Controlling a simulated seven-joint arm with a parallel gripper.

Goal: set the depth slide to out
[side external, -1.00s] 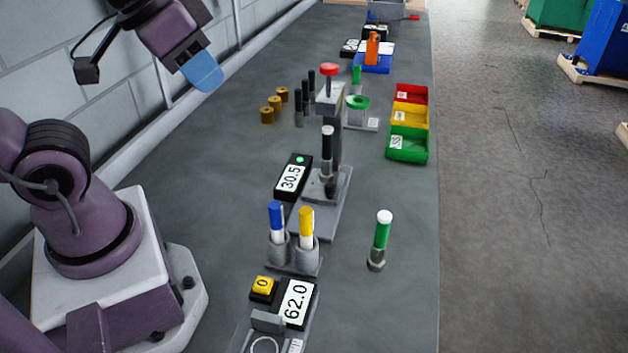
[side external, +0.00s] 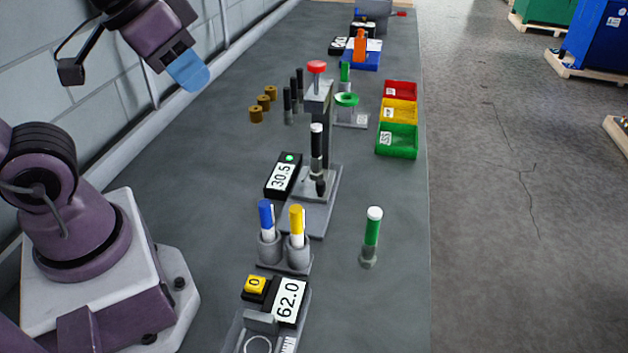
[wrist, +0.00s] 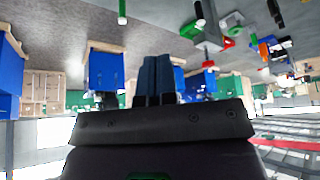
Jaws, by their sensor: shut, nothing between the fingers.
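My gripper (side external: 188,74) is shut and empty, held high at the upper left, well away from the devices on the bench. Its closed blue fingers also show in the wrist view (wrist: 155,78). A device with a 62.0 readout (side external: 289,298), a yellow 0 button (side external: 255,284) and a grey block (side external: 261,322) stands at the front, partly cut off by the frame. A grey press (side external: 317,100) with a red knob (side external: 316,66) stands mid-bench beside a 30.5 readout (side external: 282,178). I cannot tell which part is the depth slide or how it is set.
Blue and yellow markers stand in grey cups (side external: 284,252). A green marker (side external: 372,228) stands at right. Red, yellow and green bins (side external: 398,141) line the right edge. Brass pieces (side external: 263,102) and black rods stand left of the press. The bench (side external: 190,190) is clear at left.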

